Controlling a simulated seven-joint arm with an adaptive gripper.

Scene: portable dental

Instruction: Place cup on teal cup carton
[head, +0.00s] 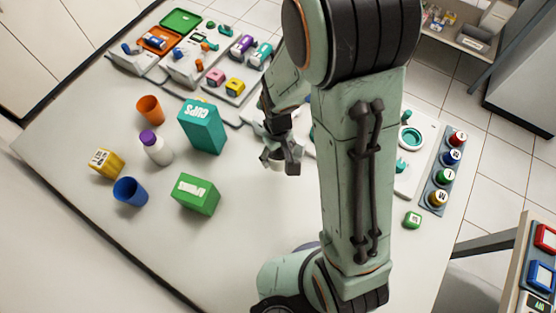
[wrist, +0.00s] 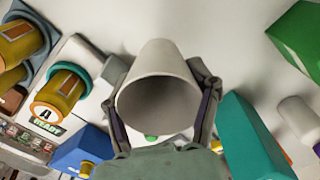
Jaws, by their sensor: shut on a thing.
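My gripper (head: 283,157) is shut on a pale grey-white cup (wrist: 160,88), with one finger on each side of it. The wrist view looks toward the cup's open, empty mouth. In the head view the cup shows only as a small pale piece below the fingers (head: 276,166), largely hidden by them. The teal cup carton (head: 203,127) stands upright on the table to the left of my gripper, apart from it. It also shows at the lower right in the wrist view (wrist: 250,140).
A green cups carton (head: 195,195), blue cup (head: 130,191), orange cup (head: 150,109), yellow box (head: 106,163) and purple-capped bottle (head: 156,148) stand left on the table (head: 90,229). Trays with small items lie at the back. Colored jars (head: 445,174) stand right. Front middle is clear.

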